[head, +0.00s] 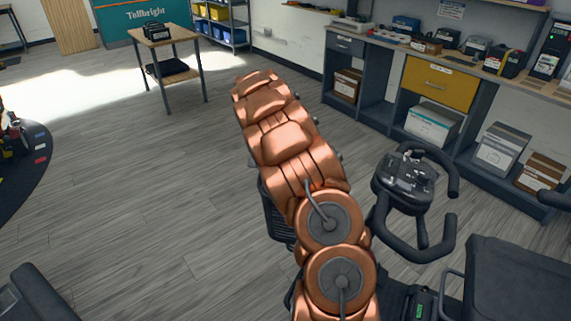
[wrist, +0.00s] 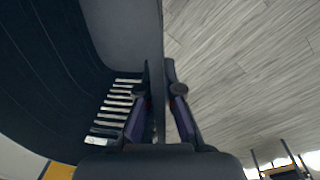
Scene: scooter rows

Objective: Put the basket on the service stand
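The basket (head: 272,212) is dark and slatted. In the head view it shows only in part, beyond and left of my copper arm, which hides the rest. In the wrist view the basket (wrist: 118,35) fills the left side, with light through its slots. My gripper (wrist: 160,92) has one finger on each side of the basket's wall, with its tips close together on it. I cannot tell whether the basket is lifted or still supported. A wood-topped stand (head: 169,38), apparently the service stand, is at the back left, with a black box on top.
A scooter's handlebar (head: 405,185) and seat (head: 515,280) are close on the right. A workbench (head: 440,85) with boxes lines the right wall. A round dark table (head: 22,165) is at the left. The wooden floor (head: 150,190) between is clear.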

